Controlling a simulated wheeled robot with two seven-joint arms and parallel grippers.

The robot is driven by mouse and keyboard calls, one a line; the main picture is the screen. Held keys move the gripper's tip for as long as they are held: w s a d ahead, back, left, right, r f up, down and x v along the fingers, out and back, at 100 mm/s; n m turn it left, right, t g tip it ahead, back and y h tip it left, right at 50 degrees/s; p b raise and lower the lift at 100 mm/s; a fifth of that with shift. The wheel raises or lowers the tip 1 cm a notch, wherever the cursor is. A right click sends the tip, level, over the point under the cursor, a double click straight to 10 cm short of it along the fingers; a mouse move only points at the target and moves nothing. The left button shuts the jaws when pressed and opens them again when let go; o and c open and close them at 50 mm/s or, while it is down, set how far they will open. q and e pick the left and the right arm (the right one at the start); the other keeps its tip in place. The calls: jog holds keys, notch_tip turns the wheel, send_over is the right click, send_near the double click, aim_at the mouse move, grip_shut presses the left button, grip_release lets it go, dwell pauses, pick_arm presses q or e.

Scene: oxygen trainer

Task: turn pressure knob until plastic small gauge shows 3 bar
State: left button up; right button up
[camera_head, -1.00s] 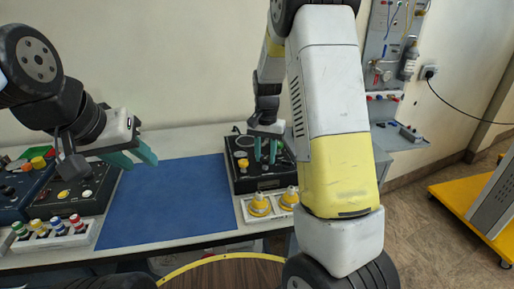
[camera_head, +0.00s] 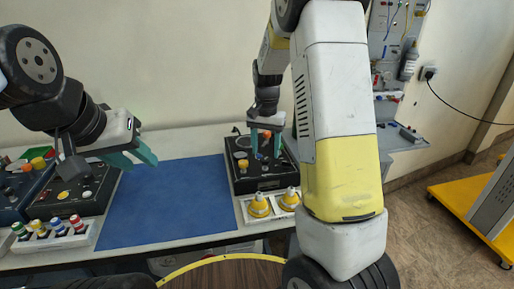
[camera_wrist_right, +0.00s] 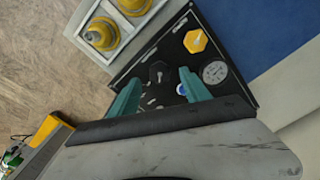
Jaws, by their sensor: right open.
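A black control box (camera_head: 262,183) stands at the right of the table. Its top carries a yellow knob (camera_wrist_right: 195,41), a small round white-faced gauge (camera_wrist_right: 214,72) and a dark knob (camera_wrist_right: 157,72). The gauge's reading is too small to make out. I cannot tell for sure which knob sets the pressure. My right gripper (camera_head: 266,152) is over the box, pointing down, open, with teal fingers apart. In the right wrist view a blue part (camera_wrist_right: 181,90) shows near one finger, partly hidden. My left gripper (camera_head: 133,157) is open and empty above the left of the table.
A blue mat (camera_head: 170,205) lies clear in the middle of the table. Two yellow parts (camera_head: 259,205) sit in a white holder in front of the box. Other control boxes (camera_head: 75,187) and a rack of coloured plugs (camera_head: 50,232) stand at the left.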

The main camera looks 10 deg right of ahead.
aim_at(266, 159)
notch_tip(266, 159, up, 5)
jog(key=shift+f, duration=0.2)
jog(key=shift+r, duration=0.1)
jog(key=shift+s+r, duration=0.2)
jog(key=shift+r, duration=0.05)
jog(key=s+a+r+n+t+y, duration=0.1)
jog(key=s+r+n+t, duration=0.2)
jog(key=s, duration=0.9)
jog(key=s+a+r+n+t+y, duration=0.1)
jog(key=s+r+n+t, duration=0.2)
jog(key=s+r, duration=0.5)
jog(key=s, duration=0.4)
jog(key=shift+r, duration=0.1)
